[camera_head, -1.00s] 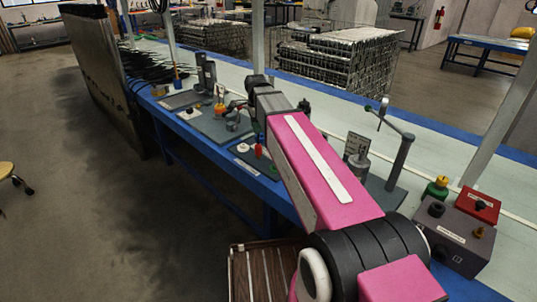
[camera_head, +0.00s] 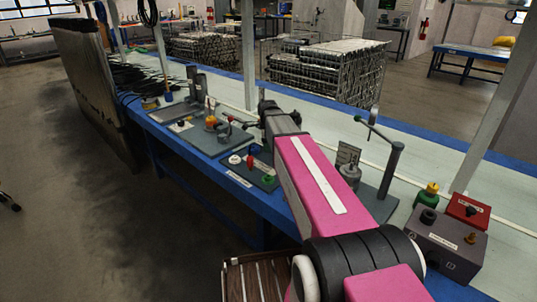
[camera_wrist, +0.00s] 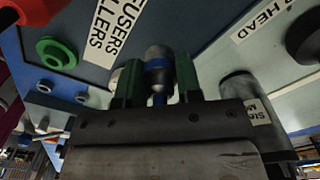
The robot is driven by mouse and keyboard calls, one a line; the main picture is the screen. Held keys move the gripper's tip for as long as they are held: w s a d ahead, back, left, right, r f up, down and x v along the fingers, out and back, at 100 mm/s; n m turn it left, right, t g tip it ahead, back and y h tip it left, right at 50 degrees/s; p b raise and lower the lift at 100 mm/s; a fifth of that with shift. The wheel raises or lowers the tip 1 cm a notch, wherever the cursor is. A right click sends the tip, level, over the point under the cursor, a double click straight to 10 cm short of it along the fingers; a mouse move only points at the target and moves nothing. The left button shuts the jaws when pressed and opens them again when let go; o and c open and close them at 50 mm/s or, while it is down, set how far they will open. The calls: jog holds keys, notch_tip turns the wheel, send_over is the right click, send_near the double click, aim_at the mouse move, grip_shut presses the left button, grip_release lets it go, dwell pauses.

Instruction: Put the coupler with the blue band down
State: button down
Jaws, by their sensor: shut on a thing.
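In the wrist view my gripper (camera_wrist: 156,90) has two green fingers closed on a coupler (camera_wrist: 157,54), a rounded grey piece with a blue band (camera_wrist: 157,66). The coupler stands out between the fingertips. A blue board with a "…FUSERS …LLERS" label (camera_wrist: 112,32) lies beyond it. I cannot tell whether the coupler touches any surface. In the head view my arm hides the gripper and the coupler.
A green ring part (camera_wrist: 56,53) is at left in the wrist view, and a grey labelled cylinder (camera_wrist: 246,98) is close right of the fingers. The head view shows a stand with a side arm (camera_head: 391,165), a purple-grey box (camera_head: 446,238) and a red box (camera_head: 467,210).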

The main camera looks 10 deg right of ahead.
aim_at(269, 159)
jog(key=shift+d+f, duration=0.3)
jog(key=shift+f, duration=1.9)
jog(key=c, duration=0.8)
grip_release()
jog(key=shift+f, duration=0.1)
notch_tip(269, 159, up, 12)
jog(key=shift+r, duration=0.15)
